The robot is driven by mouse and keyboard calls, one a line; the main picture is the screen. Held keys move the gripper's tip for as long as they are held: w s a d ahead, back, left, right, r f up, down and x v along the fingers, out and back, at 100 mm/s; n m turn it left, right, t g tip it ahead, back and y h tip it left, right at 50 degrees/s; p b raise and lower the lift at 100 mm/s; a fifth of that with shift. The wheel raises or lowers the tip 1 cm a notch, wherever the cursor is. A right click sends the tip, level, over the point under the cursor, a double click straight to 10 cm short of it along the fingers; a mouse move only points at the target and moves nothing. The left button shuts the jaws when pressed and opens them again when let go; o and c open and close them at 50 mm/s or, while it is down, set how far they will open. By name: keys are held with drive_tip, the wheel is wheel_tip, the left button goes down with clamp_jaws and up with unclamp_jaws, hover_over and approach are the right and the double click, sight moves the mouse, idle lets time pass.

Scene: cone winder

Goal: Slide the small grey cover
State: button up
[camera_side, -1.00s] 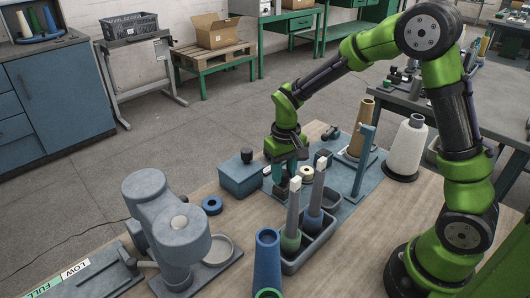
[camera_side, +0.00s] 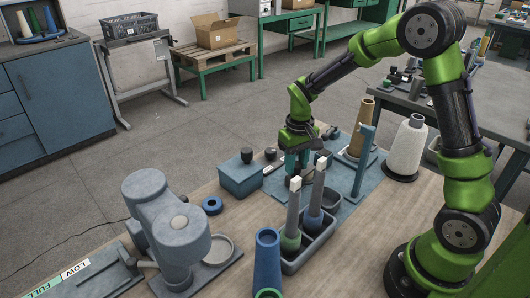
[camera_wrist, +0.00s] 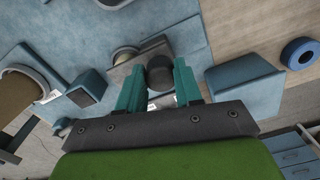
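The small grey cover (camera_wrist: 124,72) is a flat plate with a dark round knob (camera_wrist: 160,73). In the wrist view the knob sits between the two teal fingers of my gripper (camera_wrist: 160,82), which appear to touch it on both sides. The plate lies beside and partly over a round, pale-topped piece (camera_wrist: 125,54) on the blue base plate. In the side view my gripper (camera_side: 294,168) is low over the work, behind the tilted spindles; the cover is mostly hidden there by the fingers.
A blue box (camera_side: 240,178) with a knob stands left of my gripper, with a blue ring (camera_side: 212,205) nearby. Two tilted spindles (camera_side: 316,188) stand in a grey tray (camera_side: 310,250) in front. A blue post (camera_side: 363,160) and tan cone (camera_side: 360,130) stand to the right.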

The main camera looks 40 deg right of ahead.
drive_tip(key=o, duration=0.5)
drive_tip(key=shift+d, duration=0.35)
drive_tip(key=shift+c, duration=0.2)
drive_tip(key=shift+a, duration=0.1)
wheel_tip(320, 180, up, 17)
drive_tip(key=s+a+t+y, duration=0.1)
drive_tip(key=s+a+t, duration=0.2)
drive_tip(key=s, duration=0.5)
drive_tip(key=s+a+m+t+y, duration=0.1)
drive_tip(key=s+a+t, duration=0.3)
drive_tip(key=s, duration=0.4)
drive_tip(key=shift+a+r, duration=0.4)
drive_tip(key=shift+a, duration=0.15)
